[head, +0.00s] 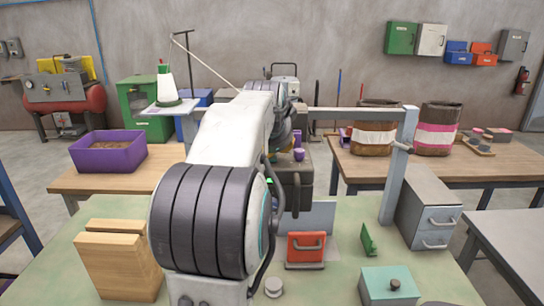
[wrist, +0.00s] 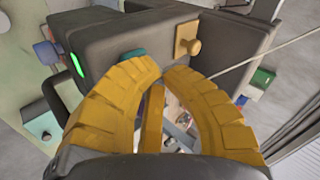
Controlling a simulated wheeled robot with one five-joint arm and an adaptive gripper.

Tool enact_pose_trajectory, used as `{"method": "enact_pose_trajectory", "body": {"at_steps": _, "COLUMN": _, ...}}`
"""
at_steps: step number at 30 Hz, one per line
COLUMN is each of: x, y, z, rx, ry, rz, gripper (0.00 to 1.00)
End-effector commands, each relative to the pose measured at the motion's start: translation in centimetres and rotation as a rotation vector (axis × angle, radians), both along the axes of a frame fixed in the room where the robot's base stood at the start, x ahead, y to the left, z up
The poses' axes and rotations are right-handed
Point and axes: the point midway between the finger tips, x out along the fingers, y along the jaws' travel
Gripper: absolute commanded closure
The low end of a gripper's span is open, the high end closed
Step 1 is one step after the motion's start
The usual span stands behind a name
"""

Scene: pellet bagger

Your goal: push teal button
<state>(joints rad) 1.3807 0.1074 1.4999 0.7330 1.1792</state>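The teal button (wrist: 132,55) shows in the wrist view on the face of a dark grey machine housing (wrist: 110,35). It is a small raised piece close to the tip of the left yellow finger, and the lower part of it may be covered by that finger. My gripper (wrist: 163,70) has its two curved yellow fingers drawn together, tips almost meeting, with nothing seen held between them. I cannot tell whether a fingertip touches the housing. In the head view the machine (head: 294,187) is partly behind my arm, and the teal button and my gripper are hidden.
On the green table are a teal box with a dark knob (head: 388,287), a red box (head: 305,248), wooden blocks (head: 118,262) and a grey post (head: 398,175).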

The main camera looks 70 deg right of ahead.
Motion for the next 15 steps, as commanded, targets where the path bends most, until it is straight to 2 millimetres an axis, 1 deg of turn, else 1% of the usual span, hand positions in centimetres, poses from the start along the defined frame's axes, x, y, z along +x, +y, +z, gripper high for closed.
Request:
{"method": "enact_pose_trajectory", "body": {"at_steps": 8, "x": 0.0, "y": 0.0, "z": 0.0, "rx": 0.003, "ry": 0.001, "rz": 0.0, "gripper": 1.0}}
{"method": "enact_pose_trajectory", "body": {"at_steps": 15, "x": 0.0, "y": 0.0, "z": 0.9, "rx": 0.003, "ry": 0.001, "rz": 0.0, "gripper": 1.0}}
